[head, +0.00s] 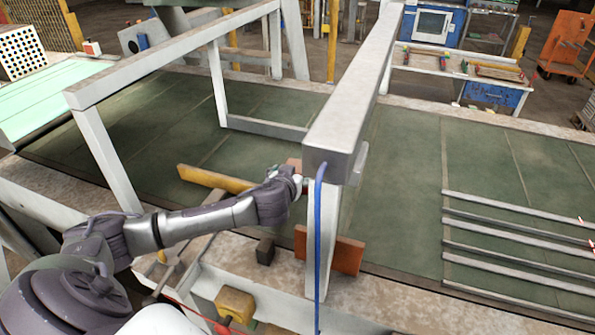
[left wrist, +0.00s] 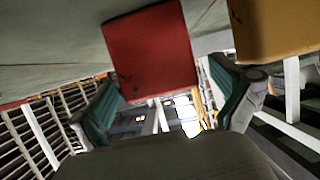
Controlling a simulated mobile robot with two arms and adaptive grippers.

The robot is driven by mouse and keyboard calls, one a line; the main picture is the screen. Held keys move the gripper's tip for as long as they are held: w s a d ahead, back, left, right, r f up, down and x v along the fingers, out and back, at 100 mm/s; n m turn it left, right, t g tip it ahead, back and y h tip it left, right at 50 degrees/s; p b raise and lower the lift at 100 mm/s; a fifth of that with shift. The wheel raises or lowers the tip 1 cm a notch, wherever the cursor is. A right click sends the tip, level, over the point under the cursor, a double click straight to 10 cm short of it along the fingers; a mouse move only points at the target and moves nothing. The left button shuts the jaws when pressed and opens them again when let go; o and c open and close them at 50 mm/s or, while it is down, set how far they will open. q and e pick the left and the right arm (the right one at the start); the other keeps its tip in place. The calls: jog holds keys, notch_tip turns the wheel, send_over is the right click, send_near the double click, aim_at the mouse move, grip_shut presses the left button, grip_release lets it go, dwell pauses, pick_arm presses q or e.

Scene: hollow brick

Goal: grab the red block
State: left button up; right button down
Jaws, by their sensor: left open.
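In the left wrist view a worn red block (left wrist: 150,50) fills the upper middle, ahead of my left gripper (left wrist: 168,105). The gripper's two green-padded fingers are spread apart, one on each side below the block, with nothing held between them. In the head view the left gripper (head: 297,180) is over the green table beside the grey frame post. A small reddish piece (head: 294,163), probably this block, shows just behind it, mostly hidden. A larger red-brown block (head: 335,254) leans by the foot of the post. My right gripper is not in view.
A yellow bar (head: 215,179) lies left of the gripper; a yellow block also shows in the left wrist view (left wrist: 275,28). The grey frame (head: 345,110) and a blue cable (head: 318,230) stand close on the right. Several metal rails (head: 510,235) lie at right.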

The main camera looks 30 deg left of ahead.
pick_arm(q)
jog(key=shift+x, duration=1.15)
jog(key=shift+r, duration=0.1)
jog(key=c, duration=1.5)
